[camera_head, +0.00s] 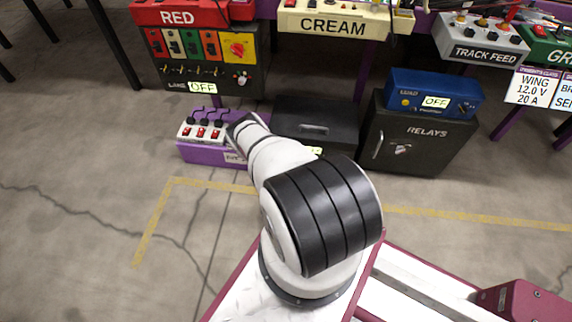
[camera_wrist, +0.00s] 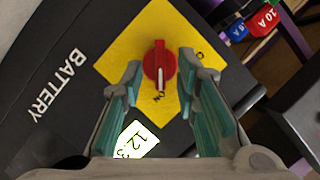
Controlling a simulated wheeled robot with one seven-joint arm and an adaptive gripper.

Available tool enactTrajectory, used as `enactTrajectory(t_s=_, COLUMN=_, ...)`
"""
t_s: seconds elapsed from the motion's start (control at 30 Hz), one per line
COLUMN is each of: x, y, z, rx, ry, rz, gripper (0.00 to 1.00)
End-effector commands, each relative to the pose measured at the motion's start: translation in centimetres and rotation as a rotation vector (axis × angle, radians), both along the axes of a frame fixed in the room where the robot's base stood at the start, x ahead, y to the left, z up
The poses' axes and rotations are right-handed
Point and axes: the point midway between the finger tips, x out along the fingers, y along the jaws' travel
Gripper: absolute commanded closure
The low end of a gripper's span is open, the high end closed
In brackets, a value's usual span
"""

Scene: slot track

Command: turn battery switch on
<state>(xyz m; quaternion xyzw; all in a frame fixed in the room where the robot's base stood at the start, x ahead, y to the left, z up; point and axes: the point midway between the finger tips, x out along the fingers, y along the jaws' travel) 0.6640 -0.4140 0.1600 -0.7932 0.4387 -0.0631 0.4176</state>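The battery switch (camera_wrist: 159,60) is a red rotary knob on a yellow plate (camera_wrist: 125,50) on a dark box lettered BATTERY. Its white pointer line points down in the wrist view, at the letters ON. Another label beginning with O shows at the plate's right, partly cut by a finger. A lit display (camera_wrist: 137,140) beside the plate reads about 12.3, partly covered. My gripper (camera_wrist: 161,66) is open. Its teal-padded fingers stand on either side of the knob with a visible gap at each side. In the head view my arm hides the gripper and the knob.
A purple-fronted unit with red switches (camera_head: 207,131) stands left of my arm. A black box with a handle (camera_head: 320,130) is behind it. The RELAYS cabinet (camera_head: 420,140) and blue unit (camera_head: 435,92) stand right. The RED panel (camera_head: 205,50) reads OFF. The front floor is clear.

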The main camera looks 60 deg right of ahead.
Motion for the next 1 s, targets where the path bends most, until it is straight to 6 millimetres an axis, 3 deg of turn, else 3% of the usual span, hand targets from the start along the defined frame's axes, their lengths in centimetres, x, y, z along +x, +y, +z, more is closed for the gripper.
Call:
enactTrajectory(t_s=0.17, x=-1.2, y=1.5, z=0.4, rx=0.002, ry=0.002, rz=-0.001, gripper=0.72)
enactTrajectory(t_s=0.6, x=-6.3, y=7.6, z=2.6, rx=0.003, ry=0.002, rz=-0.003, gripper=0.72)
enactTrajectory(t_s=1.0, x=-7.2, y=8.9, z=3.1, rx=0.001, ry=-0.001, rz=0.000, gripper=0.72)
